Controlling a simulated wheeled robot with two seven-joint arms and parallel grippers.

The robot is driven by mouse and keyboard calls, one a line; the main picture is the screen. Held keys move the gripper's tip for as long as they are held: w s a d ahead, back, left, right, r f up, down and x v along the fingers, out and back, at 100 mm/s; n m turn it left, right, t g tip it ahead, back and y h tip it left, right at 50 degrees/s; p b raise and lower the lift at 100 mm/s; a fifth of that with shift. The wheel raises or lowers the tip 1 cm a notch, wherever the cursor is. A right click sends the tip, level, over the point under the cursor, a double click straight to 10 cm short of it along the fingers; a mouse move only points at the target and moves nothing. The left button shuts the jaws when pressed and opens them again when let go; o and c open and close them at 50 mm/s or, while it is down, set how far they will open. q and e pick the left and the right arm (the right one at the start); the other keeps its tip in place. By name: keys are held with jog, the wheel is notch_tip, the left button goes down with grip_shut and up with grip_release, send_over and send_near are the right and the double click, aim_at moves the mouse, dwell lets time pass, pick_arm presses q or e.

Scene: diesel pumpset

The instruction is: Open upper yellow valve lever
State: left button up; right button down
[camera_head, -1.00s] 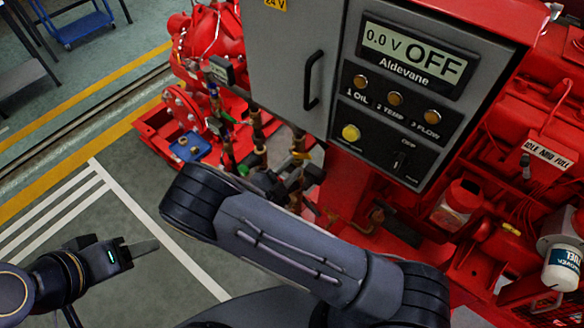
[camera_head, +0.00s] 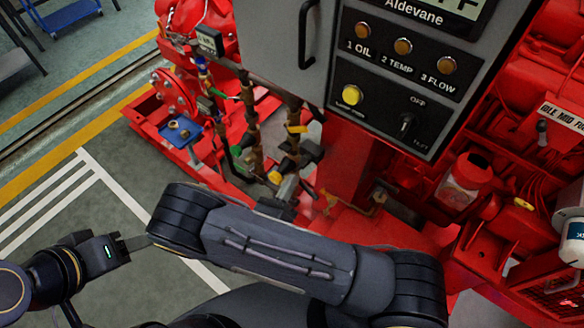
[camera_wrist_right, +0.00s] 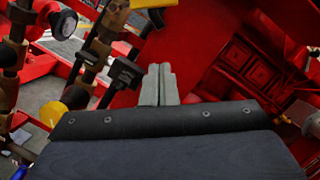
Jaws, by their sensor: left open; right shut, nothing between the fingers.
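The upper yellow valve lever (camera_head: 297,129) shows as a small yellow strip on the brown pipework below the grey panel. A second yellow part (camera_head: 275,177) sits lower on the pipes. My right gripper (camera_head: 287,187) is beside this lower part and below the upper lever; contact cannot be told. In the right wrist view its pale fingers (camera_wrist_right: 158,85) are together and empty, with a yellow part (camera_wrist_right: 75,97) to their left and dark fittings closer. My left gripper (camera_head: 137,243) is open and empty over the floor at the left. My right forearm hides part of the lower pipework.
The grey control panel (camera_head: 345,75) hangs above the pipes. Red engine parts (camera_head: 470,190) crowd the right side. The striped floor (camera_head: 60,190) at the left is clear.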

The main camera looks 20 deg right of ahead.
aim_at(295, 127)
jog(key=w+d+r+p, duration=0.3)
jog(key=w+d+r, duration=0.1)
jog(key=w, duration=0.4)
jog(key=shift+d+r, duration=0.25)
jog(key=shift+r, duration=0.25)
